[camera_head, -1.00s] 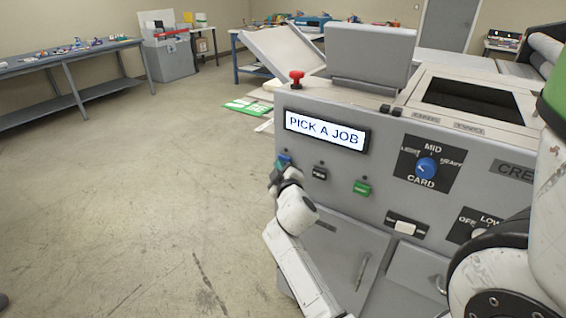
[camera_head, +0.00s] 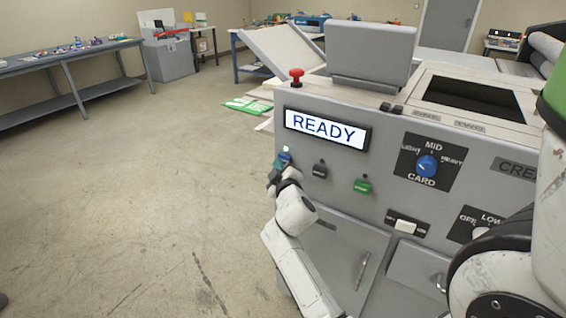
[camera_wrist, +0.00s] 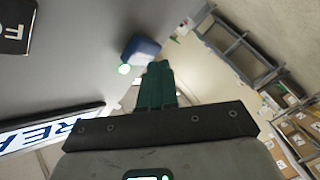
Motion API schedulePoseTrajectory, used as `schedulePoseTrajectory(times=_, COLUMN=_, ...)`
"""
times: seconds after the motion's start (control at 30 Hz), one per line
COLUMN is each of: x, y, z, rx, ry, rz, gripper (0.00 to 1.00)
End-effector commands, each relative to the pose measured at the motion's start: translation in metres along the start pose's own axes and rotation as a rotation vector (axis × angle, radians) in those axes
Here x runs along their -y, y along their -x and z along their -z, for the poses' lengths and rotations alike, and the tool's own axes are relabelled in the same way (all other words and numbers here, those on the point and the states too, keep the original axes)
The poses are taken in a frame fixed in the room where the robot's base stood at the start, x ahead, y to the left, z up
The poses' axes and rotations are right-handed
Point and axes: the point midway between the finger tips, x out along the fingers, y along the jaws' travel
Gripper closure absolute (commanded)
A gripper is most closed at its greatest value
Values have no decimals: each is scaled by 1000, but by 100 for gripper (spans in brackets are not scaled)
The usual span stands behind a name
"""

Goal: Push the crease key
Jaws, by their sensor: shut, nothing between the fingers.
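The blue key (camera_head: 285,158) is at the left end of the key row on the grey machine's front (camera_head: 300,220); its label is not readable. The display (camera_head: 325,129) reads "READY".
A black key (camera_head: 319,170) and a green key (camera_head: 362,186) sit to the right of the blue one. A blue card knob (camera_head: 427,166), a white rocker switch (camera_head: 405,226) and a red stop button (camera_head: 296,76) are on the machine. Open floor lies to the left.

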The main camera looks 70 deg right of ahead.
Motion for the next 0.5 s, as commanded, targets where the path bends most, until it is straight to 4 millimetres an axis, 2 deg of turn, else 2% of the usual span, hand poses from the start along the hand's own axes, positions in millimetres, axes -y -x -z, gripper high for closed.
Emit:
schedulePoseTrajectory(times=0.33, x=2, y=2, z=2, rx=-1, ry=0, rz=0, gripper=100)
schedulePoseTrajectory(times=0.5, x=9, y=10, z=7, rx=-3, ry=0, rz=1, gripper=100)
